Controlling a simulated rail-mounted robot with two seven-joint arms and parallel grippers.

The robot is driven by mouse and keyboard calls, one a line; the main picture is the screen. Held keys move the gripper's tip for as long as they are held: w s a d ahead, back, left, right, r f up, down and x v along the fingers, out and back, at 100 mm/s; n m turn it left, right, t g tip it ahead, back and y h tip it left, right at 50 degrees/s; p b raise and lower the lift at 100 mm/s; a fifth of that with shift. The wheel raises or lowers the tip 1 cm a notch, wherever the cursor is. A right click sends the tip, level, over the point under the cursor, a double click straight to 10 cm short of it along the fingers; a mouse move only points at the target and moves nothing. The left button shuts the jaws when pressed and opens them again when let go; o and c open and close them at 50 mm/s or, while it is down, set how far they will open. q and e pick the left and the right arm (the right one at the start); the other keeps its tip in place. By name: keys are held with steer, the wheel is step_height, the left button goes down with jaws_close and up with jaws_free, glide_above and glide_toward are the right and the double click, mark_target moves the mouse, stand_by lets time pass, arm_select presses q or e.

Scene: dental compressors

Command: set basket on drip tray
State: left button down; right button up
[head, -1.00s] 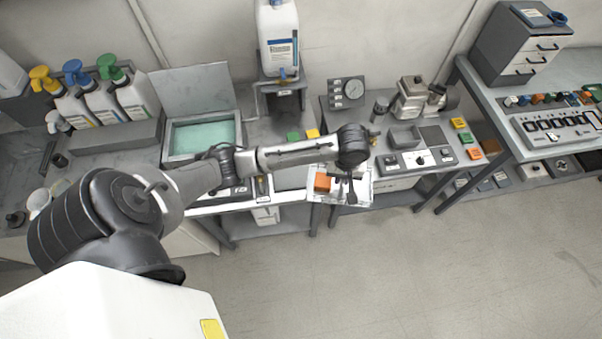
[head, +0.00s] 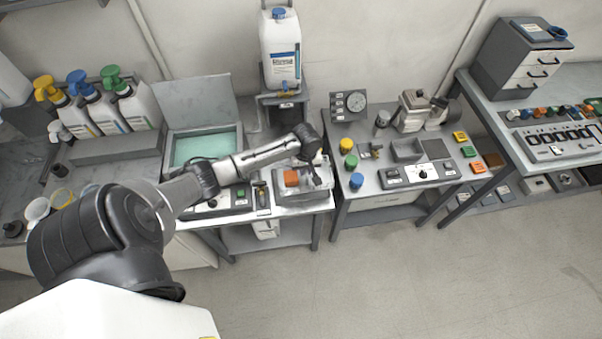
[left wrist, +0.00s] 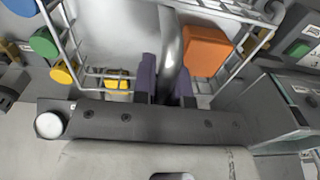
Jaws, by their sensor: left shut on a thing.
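My left gripper (head: 317,181) is shut on the curved metal handle (left wrist: 169,45) of a wire basket. In the left wrist view, the handle runs between its purple fingers (left wrist: 168,88). The basket's wire rim (left wrist: 75,50) shows there, with an orange block (left wrist: 207,50) inside; the block also shows in the head view (head: 291,177). In the head view the basket is over a grey tray (head: 288,200), apparently the drip tray, at the front right of the left bench. The arm partly hides both, and I cannot tell whether they touch. My right gripper is out of view.
Left of the tray is a control box (head: 215,203) with a green button. Behind is an open basin (head: 205,146) of green liquid. Across a gap, the right bench holds yellow, green and blue knobs (head: 351,162) near its left edge. A white jug (head: 281,50) stands at the back.

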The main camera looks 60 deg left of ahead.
arm_select(q)
steer(key=shift+s+a+f, duration=0.1)
steer(key=shift+a+f, duration=0.2)
steer(key=shift+a, duration=0.2)
steer(key=shift+s+a+f, duration=0.1)
steer(key=shift+a+f, duration=0.15)
steer(key=shift+a, duration=0.2)
steer(key=shift+f+b, duration=0.3)
steer(key=shift+f, duration=1.75)
steer(key=c, duration=1.1)
jaws_free()
steer(key=shift+c, duration=0.2)
